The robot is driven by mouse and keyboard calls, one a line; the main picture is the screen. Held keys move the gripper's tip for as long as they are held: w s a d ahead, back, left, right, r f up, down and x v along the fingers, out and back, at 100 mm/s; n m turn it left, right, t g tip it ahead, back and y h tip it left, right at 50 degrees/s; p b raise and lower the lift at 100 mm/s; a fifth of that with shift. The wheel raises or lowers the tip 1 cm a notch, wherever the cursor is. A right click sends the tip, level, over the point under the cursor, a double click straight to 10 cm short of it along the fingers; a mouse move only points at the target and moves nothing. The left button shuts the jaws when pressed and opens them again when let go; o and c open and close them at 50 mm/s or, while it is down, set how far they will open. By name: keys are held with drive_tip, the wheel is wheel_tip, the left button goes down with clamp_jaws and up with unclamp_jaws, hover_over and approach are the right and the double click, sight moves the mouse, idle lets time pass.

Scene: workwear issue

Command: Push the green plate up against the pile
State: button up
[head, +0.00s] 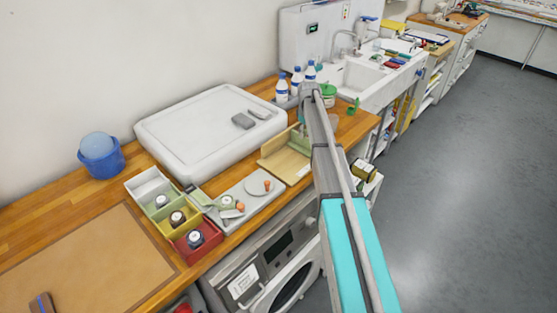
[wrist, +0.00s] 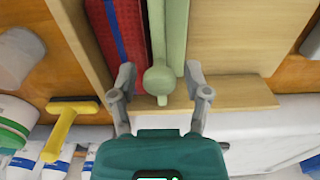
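In the wrist view a pale green plate (wrist: 181,30) stands on edge, seen end-on, with a pale green bar and round knob (wrist: 160,79) beside it on the left. A red block with a blue stripe (wrist: 132,35), which looks like part of the pile, is left of the green. A narrow strip shows between red and green; I cannot tell whether they touch. My gripper (wrist: 160,73) is open, one finger on each side of the knob, with no clear contact. In the head view my arm hides most of this spot.
A wooden holder (head: 286,168) with a low upright wall (wrist: 78,30) carries these pieces. A yellow-handled tool (wrist: 66,122) and white bottles (head: 282,90) are nearby. A grey tray (head: 262,196), colored bins (head: 176,222) and a large white box (head: 190,118) share the counter.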

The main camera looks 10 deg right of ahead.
wheel_tip(320, 180, up, 8)
drive_tip(key=p, duration=0.8)
idle(0.5)
idle(0.4)
drive_tip(key=shift+s+a, duration=0.1)
drive_tip(key=shift+s, duration=0.05)
drive_tip(key=s+a+f+m+b, duration=0.1)
drive_tip(key=s+a, duration=0.3)
drive_tip(key=s, duration=0.8)
drive_tip(key=s+a+f+m+b, duration=0.2)
drive_tip(key=s+a+m, duration=0.1)
drive_tip(key=s, duration=0.9)
drive_tip(key=s+a+f+m+b, duration=0.2)
drive_tip(key=s+a+m, duration=0.1)
drive_tip(key=s, duration=1)
drive_tip(key=shift+a, duration=0.8)
